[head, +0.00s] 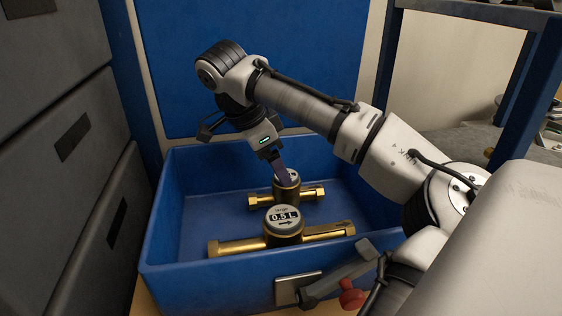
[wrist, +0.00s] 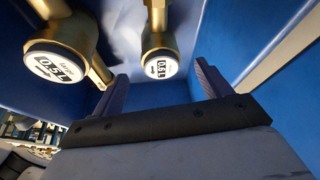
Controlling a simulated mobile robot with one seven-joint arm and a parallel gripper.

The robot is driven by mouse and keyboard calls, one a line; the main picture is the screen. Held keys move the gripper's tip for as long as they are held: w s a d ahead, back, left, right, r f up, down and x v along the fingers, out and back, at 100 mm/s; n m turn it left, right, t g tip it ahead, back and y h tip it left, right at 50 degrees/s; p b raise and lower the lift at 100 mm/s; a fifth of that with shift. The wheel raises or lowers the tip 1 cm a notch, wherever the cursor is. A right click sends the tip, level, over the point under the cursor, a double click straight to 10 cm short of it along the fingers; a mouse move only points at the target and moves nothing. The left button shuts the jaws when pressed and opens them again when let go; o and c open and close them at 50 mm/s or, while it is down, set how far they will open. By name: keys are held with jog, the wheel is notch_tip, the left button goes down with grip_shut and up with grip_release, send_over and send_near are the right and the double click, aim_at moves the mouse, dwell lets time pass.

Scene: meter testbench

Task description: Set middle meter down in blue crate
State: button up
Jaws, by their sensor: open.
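The blue crate (head: 185,283) holds two brass water meters lying on its floor with their dials up. The front meter (head: 283,222) has a white dial reading 0.5 L and spans the crate's near part; it also shows in the wrist view (wrist: 56,62) at left. The rear meter (head: 287,190) sits just behind it, its dial partly hidden by my fingers; in the wrist view (wrist: 160,63) it appears between the fingertips. My gripper (head: 279,168) is open, pointing down over the rear meter. Whether the fingers touch it I cannot tell.
A grey clamp with a red knob (head: 351,296) stands at the crate's front right. Grey drawers (head: 70,140) line the left, a blue panel (head: 250,60) rises behind the crate, and a blue-framed shelf (head: 455,140) is at right. The crate's left floor is clear.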

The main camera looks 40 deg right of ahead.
jog(key=shift+p+v, duration=1.55)
jog(key=shift+v, duration=0.75)
